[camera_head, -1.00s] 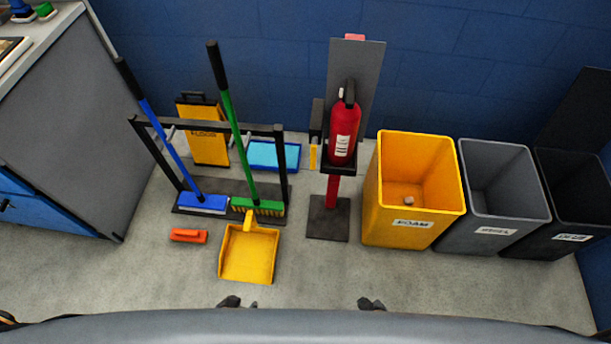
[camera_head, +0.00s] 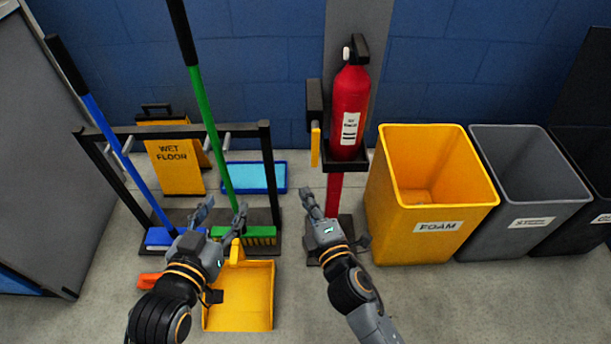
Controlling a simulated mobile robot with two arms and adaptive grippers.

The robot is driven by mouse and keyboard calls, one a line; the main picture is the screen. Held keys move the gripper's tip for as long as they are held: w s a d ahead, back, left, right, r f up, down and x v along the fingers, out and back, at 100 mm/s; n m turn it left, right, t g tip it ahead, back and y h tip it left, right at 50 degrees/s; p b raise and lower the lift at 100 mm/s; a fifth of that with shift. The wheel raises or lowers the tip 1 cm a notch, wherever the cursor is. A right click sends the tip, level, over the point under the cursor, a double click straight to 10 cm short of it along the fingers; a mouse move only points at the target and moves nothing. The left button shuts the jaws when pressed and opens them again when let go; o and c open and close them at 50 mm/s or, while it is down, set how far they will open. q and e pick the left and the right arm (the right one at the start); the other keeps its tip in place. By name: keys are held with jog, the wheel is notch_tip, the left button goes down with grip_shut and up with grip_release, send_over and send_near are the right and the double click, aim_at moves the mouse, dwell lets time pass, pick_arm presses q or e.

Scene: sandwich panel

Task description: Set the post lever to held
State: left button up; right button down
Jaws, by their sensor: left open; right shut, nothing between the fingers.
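The post (camera_head: 333,190) is red, with a grey back plate, and stands on a dark base in the middle. A red fire extinguisher (camera_head: 348,112) sits upright in its black holder. On the post's left side is a dark box (camera_head: 314,98) with a yellow lever (camera_head: 315,145) hanging straight down below it. My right gripper (camera_head: 307,192) is shut and empty, below the lever and apart from it. My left gripper (camera_head: 223,212) is open and empty, above the yellow dustpan and in front of the green broom, well left of the post.
A yellow foam bin (camera_head: 437,228), a grey bin (camera_head: 525,223) and a black bin stand to the right. A rack with a blue broom (camera_head: 115,150), a green broom (camera_head: 212,135) and a wet floor sign (camera_head: 178,165) stands left. A yellow dustpan (camera_head: 245,300) lies in front.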

aim_at(315, 144)
pick_arm(q)
jog(key=shift+s+r, duration=0.15)
jog(key=shift+r, duration=0.4)
pick_arm(e)
jog(key=shift+a+r, duration=0.1)
jog(key=shift+r, duration=0.4)
jog(key=shift+w, duration=0.15)
pick_arm(q)
notch_tip(315, 144, up, 6)
jog(key=t+h+b, duration=0.1)
jog(key=t, duration=0.3)
jog(key=shift+w+d, duration=0.35)
jog(key=shift+d, duration=0.1)
pick_arm(e)
jog(key=w, duration=0.9)
jog(key=shift+d, duration=0.35)
jog(key=shift+w, duration=0.1)
